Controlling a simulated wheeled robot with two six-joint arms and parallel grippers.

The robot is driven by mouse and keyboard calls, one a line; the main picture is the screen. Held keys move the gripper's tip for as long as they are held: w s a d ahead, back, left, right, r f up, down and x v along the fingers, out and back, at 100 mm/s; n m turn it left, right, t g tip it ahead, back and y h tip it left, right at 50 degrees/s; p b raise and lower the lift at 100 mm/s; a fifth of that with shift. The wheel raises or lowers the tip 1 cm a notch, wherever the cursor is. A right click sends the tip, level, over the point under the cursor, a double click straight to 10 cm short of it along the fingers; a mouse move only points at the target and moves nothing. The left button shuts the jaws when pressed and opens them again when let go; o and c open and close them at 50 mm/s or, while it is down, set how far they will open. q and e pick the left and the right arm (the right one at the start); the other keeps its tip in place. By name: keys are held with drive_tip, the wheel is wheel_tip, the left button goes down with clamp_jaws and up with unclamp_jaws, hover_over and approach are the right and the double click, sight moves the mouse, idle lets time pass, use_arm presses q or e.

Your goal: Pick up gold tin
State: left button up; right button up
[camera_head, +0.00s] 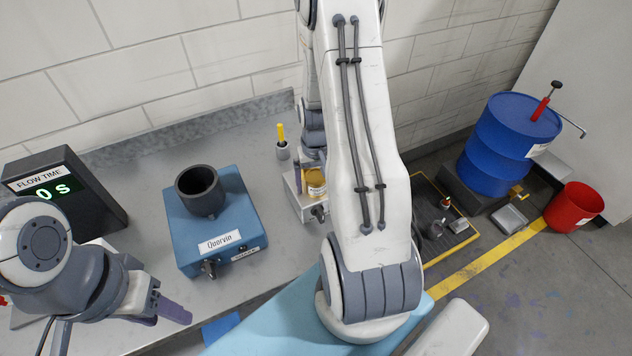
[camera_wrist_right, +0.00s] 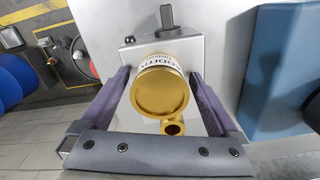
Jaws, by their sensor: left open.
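The gold tin (camera_head: 315,184) stands on a small grey-white machine (camera_head: 301,206) on the counter. In the right wrist view the round gold lid of the tin (camera_wrist_right: 160,91), with a white label, faces the camera. The fingers of my right gripper (camera_wrist_right: 160,78) are spread on either side of the tin, and I see no clear grip on it. In the head view my right gripper (camera_head: 312,170) is at the tin, partly hidden by my arm. My left gripper (camera_head: 172,308) is open and empty over the counter at the lower left.
A blue box labelled Quervin (camera_head: 240,222) carries a dark cup (camera_head: 201,196). A flow time display (camera_head: 60,190) reads 0 s. A grey holder with a yellow-handled tool (camera_head: 282,145) stands behind the tin. A blue drum (camera_head: 505,145) and red bucket (camera_head: 573,207) stand right.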

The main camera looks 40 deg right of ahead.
drive_tip(key=c, duration=1.2)
drive_tip(key=shift+r, duration=0.1)
drive_tip(key=shift+c, duration=0.2)
